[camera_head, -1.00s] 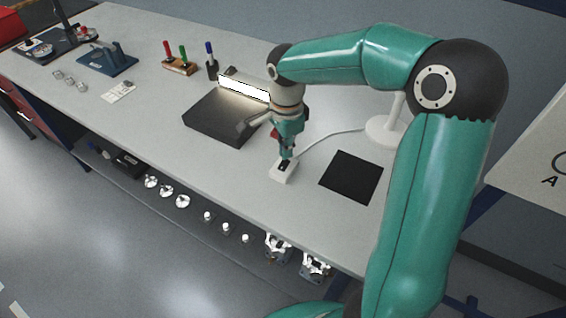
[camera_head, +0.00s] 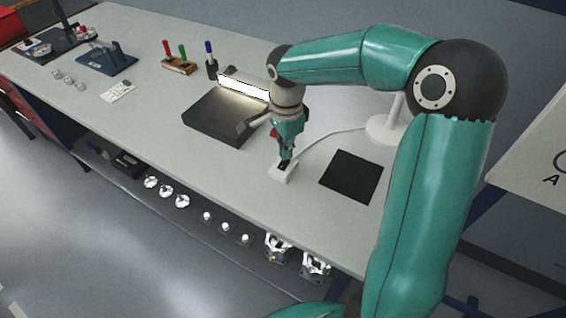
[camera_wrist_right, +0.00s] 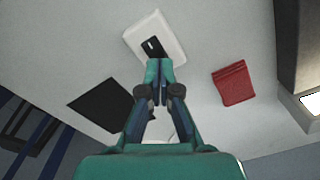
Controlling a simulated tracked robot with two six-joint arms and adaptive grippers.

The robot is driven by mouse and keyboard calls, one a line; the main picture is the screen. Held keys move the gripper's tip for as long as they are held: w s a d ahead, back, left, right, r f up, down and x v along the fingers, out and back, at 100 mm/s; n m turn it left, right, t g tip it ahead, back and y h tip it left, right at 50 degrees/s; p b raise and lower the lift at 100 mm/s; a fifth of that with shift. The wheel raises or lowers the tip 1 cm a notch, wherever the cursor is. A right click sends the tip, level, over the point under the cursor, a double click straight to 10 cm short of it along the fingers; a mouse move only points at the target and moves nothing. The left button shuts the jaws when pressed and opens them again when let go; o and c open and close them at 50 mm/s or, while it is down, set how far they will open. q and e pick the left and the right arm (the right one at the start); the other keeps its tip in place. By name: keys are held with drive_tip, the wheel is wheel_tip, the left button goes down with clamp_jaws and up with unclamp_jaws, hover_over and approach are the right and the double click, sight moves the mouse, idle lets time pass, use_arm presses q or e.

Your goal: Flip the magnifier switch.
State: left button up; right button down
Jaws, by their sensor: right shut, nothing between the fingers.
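The magnifier switch is a small white box (camera_head: 281,175) with a black rocker, on the bench below my right gripper. In the right wrist view the white box (camera_wrist_right: 169,31) and its black rocker (camera_wrist_right: 151,46) show just beyond the fingertips. My right gripper (camera_head: 285,160) is shut and empty, pointing down with its tips at or just above the rocker; I cannot tell whether they touch. It also shows in the right wrist view (camera_wrist_right: 159,64). My arm hides what stands above the base. My left gripper is not in view.
A black square mat (camera_head: 351,177) lies right of the switch. A dark slab with a lit bar (camera_head: 222,117) is to the left. A red folded piece (camera_wrist_right: 233,83) lies near the gripper. Pens, a blue fixture (camera_head: 107,62) and small parts are farther left.

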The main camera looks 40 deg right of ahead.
drive_tip(key=shift+f+b, duration=0.75)
drive_tip(key=shift+f, duration=0.15)
idle(0.4)
drive_tip(key=shift+r+p, duration=2.7)
drive_tip(key=shift+r, duration=0.85)
